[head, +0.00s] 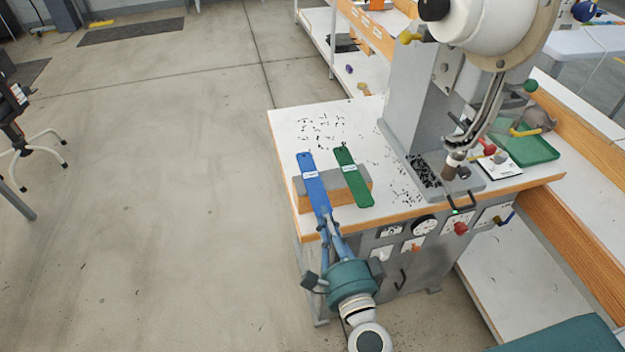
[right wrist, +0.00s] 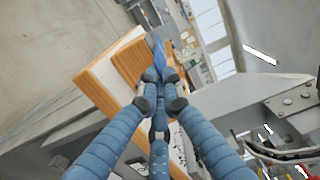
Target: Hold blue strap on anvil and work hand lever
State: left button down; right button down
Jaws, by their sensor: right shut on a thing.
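The blue strap (head: 311,180) lies with its far part on a wooden block (head: 350,196) at the front left of the bench. My right gripper (head: 328,222) is shut on its near end; in the right wrist view the strap (right wrist: 157,46) runs out beyond the closed fingertips (right wrist: 160,88). A green strap (head: 353,178) lies beside it on the block. The press (head: 410,95) stands to the right, with its anvil area (head: 455,183) below the head, apart from the blue strap. I cannot tell for certain which handle is the hand lever. My left gripper is not in view.
Small black pieces lie scattered on the white bench top (head: 285,125) and by the press base. Gauges and knobs line the bench front (head: 425,227).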

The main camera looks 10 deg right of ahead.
jog(key=s+r+b, duration=0.1)
jog(key=s, duration=0.8)
jog(key=shift+d+r, duration=0.2)
jog(key=shift+r, duration=0.2)
dwell(0.4)
jog(key=s+d+r, duration=0.2)
jog(key=d+r, duration=0.3)
jog(key=shift+s+d+r+h, duration=0.25)
jog(key=shift+s+r+h, duration=0.05)
jog(key=shift+s+r, duration=0.05)
